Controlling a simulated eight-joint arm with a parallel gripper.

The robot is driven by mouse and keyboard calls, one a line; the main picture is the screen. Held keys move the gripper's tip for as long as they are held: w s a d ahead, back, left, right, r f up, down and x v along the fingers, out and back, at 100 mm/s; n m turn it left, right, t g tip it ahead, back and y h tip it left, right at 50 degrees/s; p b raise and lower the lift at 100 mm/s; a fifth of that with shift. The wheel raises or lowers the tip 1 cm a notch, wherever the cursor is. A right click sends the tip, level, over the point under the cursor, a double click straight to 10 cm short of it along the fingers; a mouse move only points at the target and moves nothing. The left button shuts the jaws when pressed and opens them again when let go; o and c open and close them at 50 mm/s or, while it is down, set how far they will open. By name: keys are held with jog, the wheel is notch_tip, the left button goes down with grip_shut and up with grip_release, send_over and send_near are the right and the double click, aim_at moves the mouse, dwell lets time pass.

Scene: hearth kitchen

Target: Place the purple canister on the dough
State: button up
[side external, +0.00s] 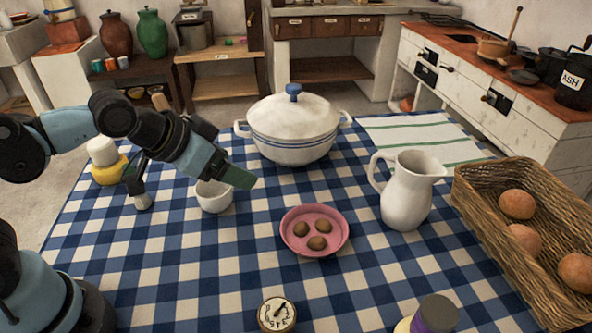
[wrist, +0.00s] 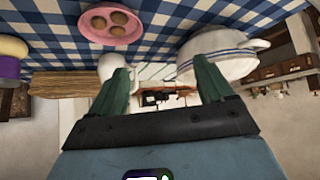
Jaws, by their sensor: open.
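The purple canister (side external: 437,313) stands at the near edge of the table in the side view, with a grey lid; the frame cuts off its lower part. Its purple and yellow side also shows at the left edge of the wrist view (wrist: 7,66). Three small brown balls, which look like the dough (side external: 318,243), lie on a pink plate (side external: 287,221) mid-table; they show in the wrist view too (wrist: 117,18). My gripper (side external: 240,178) is open and empty, raised above the table near the white cup, left of the plate and away from the canister. Its two green fingers (wrist: 163,78) are spread.
A white lidded pot (side external: 292,145) stands behind the plate, a white pitcher (side external: 407,195) to its right. A small white cup (side external: 214,196) is below my gripper. A wicker basket (side external: 500,255) with round buns is at right. A dial timer (side external: 276,314) sits at the front.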

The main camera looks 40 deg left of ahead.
jog(key=s+a+n+g+y, duration=0.1)
jog(key=s+a+n+y, duration=0.1)
jog(key=a, duration=0.6)
jog(key=shift+s+a+f+n, duration=0.15)
jog(key=shift+s+f+n, duration=0.2)
jog(key=shift+s, duration=0.35)
jog(key=shift+r, duration=0.1)
